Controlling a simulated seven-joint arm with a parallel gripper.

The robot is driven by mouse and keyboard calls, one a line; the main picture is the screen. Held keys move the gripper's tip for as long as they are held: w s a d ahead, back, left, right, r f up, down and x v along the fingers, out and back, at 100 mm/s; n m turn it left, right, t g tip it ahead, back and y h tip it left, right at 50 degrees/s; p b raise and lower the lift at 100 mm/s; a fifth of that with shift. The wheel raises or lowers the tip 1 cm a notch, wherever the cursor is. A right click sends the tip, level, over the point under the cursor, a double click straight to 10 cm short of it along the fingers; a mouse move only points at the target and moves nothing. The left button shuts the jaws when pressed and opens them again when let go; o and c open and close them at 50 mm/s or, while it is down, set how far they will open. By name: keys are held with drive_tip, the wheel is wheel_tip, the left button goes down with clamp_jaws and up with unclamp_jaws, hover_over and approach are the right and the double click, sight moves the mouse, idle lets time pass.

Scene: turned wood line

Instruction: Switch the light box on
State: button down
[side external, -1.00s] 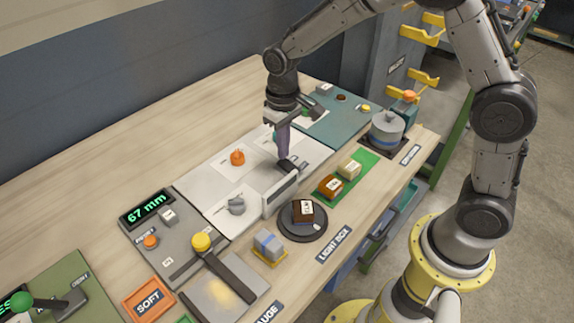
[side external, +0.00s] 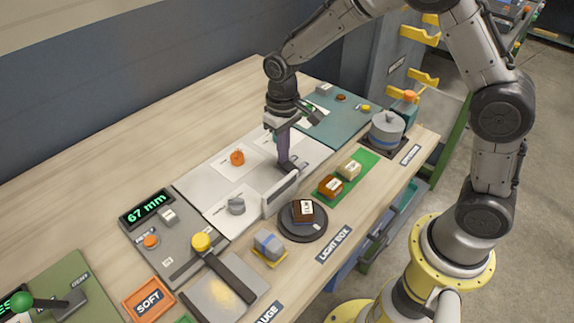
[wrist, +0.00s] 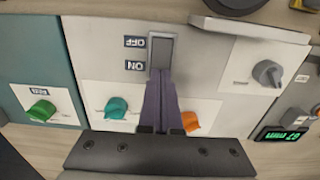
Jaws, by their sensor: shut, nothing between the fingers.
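The light box is the pale grey panel (side external: 205,187) with white cards and knobs; it also fills the middle of the wrist view (wrist: 90,50). Its switch is a dark grey rocker (wrist: 163,49) in a frame, with an OFF label (wrist: 135,41) and an ON label (wrist: 135,66) beside it. My gripper (wrist: 160,74) is shut and empty, its purple fingers pointing down at the ON end of the rocker. In the side view my gripper (side external: 283,160) is at the switch. The fingertips hide that end; contact and the rocker's tilt cannot be told.
A teal knob (wrist: 116,107) and an orange knob (wrist: 191,122) flank my fingers. A grey knob (wrist: 267,73) is to the right. A raised pale bar (side external: 281,195) stands close by at the panel's front edge. A round dark plate (side external: 319,231) holds a brown block.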

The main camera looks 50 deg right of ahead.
drive_tip(key=shift+f, duration=0.35)
drive_tip(key=shift+r, duration=3.55)
